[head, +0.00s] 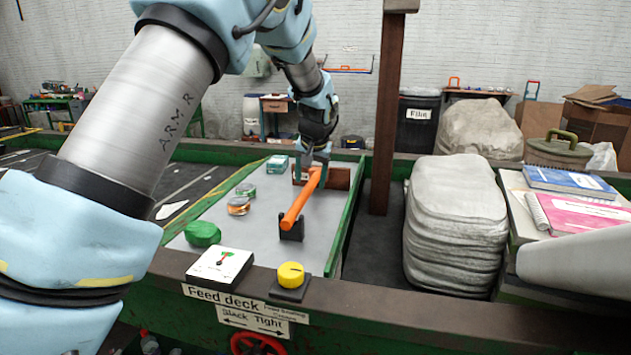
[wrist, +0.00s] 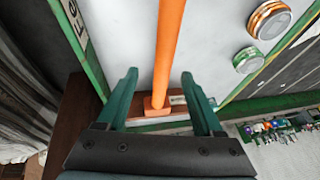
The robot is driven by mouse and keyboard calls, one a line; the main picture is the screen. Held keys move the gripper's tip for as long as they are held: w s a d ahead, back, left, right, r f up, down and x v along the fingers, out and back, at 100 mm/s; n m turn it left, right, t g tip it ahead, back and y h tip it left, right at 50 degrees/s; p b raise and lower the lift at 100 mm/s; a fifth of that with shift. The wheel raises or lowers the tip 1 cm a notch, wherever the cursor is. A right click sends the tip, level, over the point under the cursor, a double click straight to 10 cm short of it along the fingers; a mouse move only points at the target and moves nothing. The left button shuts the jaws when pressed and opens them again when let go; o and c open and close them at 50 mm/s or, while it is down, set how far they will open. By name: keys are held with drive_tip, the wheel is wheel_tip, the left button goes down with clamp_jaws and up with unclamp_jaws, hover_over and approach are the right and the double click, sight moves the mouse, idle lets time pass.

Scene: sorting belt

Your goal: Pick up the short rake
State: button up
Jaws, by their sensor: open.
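The short rake (head: 302,203) has a thick orange handle. Its near end rests in a dark stand (head: 291,231) on the grey deck, and its far end reaches a brown board-like piece (head: 340,178), which seems to be its head. My gripper (head: 313,162) is above that far end. In the wrist view the orange handle (wrist: 170,40) runs between the two green fingers of my gripper (wrist: 159,78), with a gap on both sides. The jaws are open and hold nothing. Whether the fingertips are down at handle height I cannot tell.
Left of the rake on the deck (head: 262,240) lie a green lump (head: 203,233), flat tins (head: 238,205) and a teal box (head: 277,164). A green rail edges the deck. A brown post (head: 388,120) and stacked grey sacks (head: 455,225) stand to the right.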

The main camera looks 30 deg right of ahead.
sight(308, 187)
drive_tip(key=shift+p+x, duration=0.95)
drive_tip(key=shift+x, duration=1.3)
drive_tip(key=shift+w+a, duration=0.15)
drive_tip(key=shift+r, duration=0.1)
clamp_jaws()
